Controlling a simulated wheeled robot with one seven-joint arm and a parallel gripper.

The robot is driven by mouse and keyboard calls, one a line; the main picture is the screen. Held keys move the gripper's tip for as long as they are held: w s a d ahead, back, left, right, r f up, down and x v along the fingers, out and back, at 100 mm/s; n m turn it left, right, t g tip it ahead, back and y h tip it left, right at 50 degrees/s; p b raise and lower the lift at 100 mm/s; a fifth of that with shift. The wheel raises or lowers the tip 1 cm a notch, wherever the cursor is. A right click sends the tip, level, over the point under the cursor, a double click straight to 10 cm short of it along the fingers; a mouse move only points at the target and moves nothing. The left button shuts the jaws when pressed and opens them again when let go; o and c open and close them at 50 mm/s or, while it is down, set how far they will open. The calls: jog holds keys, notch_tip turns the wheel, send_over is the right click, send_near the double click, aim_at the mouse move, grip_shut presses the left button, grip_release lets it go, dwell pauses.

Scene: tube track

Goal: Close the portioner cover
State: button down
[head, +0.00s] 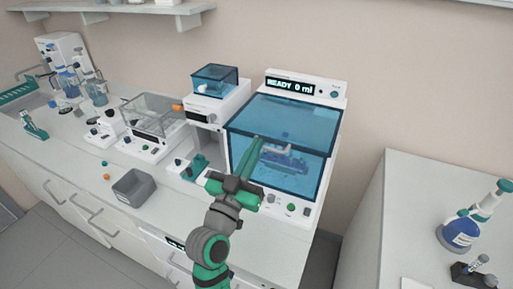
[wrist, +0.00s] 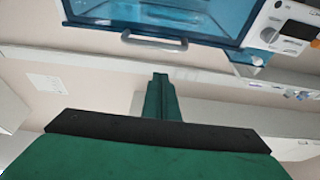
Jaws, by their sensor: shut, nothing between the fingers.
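The portioner appears to be the large white machine (head: 318,90) with the "READY 0 ml" display. Its see-through blue cover (head: 290,118) spans the top, above a blue-tinted front; I cannot tell whether it is fully down. A blue item shows inside through the tint. My gripper (head: 257,140) is shut and empty, its tip in front of the cover's front edge in the head view. In the wrist view, my gripper (wrist: 160,76) points toward a blue see-through panel (wrist: 200,15) with a grey handle (wrist: 153,43). A gap shows between the fingertips and that handle.
A smaller device with a blue cover (head: 214,78) stands to the left. A clear-covered device (head: 150,115), grey bin (head: 132,187) and green stand (head: 195,168) are farther left.

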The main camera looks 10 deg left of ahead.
jog(key=f+v, duration=0.1)
jog(key=v, duration=0.7)
jog(key=shift+w+f, duration=0.15)
jog(key=shift+f, duration=0.1)
